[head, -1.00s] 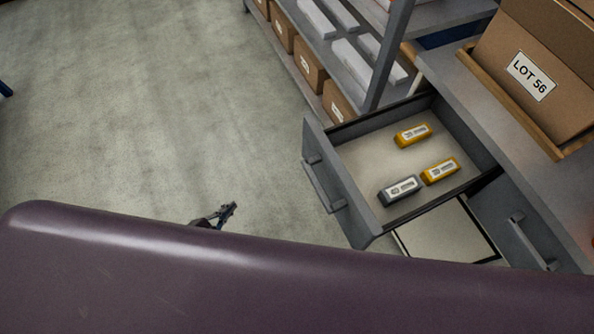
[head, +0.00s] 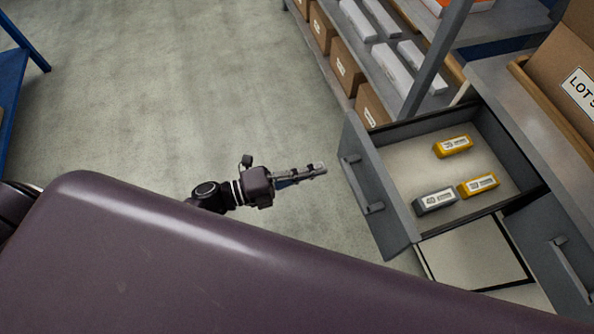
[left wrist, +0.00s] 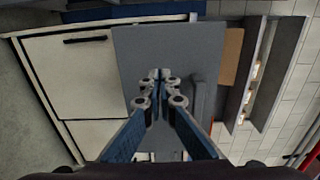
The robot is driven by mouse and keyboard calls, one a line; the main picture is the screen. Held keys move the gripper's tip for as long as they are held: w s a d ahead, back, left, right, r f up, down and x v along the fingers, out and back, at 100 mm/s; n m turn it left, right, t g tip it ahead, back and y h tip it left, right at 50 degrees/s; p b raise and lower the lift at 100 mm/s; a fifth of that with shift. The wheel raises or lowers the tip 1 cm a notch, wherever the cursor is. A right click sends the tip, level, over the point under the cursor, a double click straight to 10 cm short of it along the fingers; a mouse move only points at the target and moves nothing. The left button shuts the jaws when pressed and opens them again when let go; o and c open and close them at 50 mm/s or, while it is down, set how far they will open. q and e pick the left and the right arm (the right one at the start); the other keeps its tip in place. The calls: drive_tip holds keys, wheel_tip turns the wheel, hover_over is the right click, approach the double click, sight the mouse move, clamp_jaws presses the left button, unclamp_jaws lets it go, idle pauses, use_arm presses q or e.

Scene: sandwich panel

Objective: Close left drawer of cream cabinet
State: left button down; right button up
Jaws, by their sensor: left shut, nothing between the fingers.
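The left drawer (head: 375,190) of the cabinet stands pulled out, with a grey front and a bar handle. Two yellow packs and one grey pack lie inside it. In the left wrist view the grey drawer front (left wrist: 180,48) fills the middle, with its handle (left wrist: 199,105) right of the fingers. Cream cabinet panels (left wrist: 75,80) show at left there. My left gripper (head: 320,168) is shut and empty, a short way left of the drawer front, pointing at it and apparently not touching. My right gripper is out of view.
A second grey front (head: 555,250) with a handle is at the lower right. A carton (head: 575,60) sits on the grey top. A shelf rack with brown boxes (head: 345,68) stands behind the drawer. The floor (head: 180,100) left of the drawer is clear.

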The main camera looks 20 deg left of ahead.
use_arm(q)
drive_tip(key=x, duration=0.6)
drive_tip(key=shift+p, duration=0.45)
drive_tip(key=shift+w, duration=0.1)
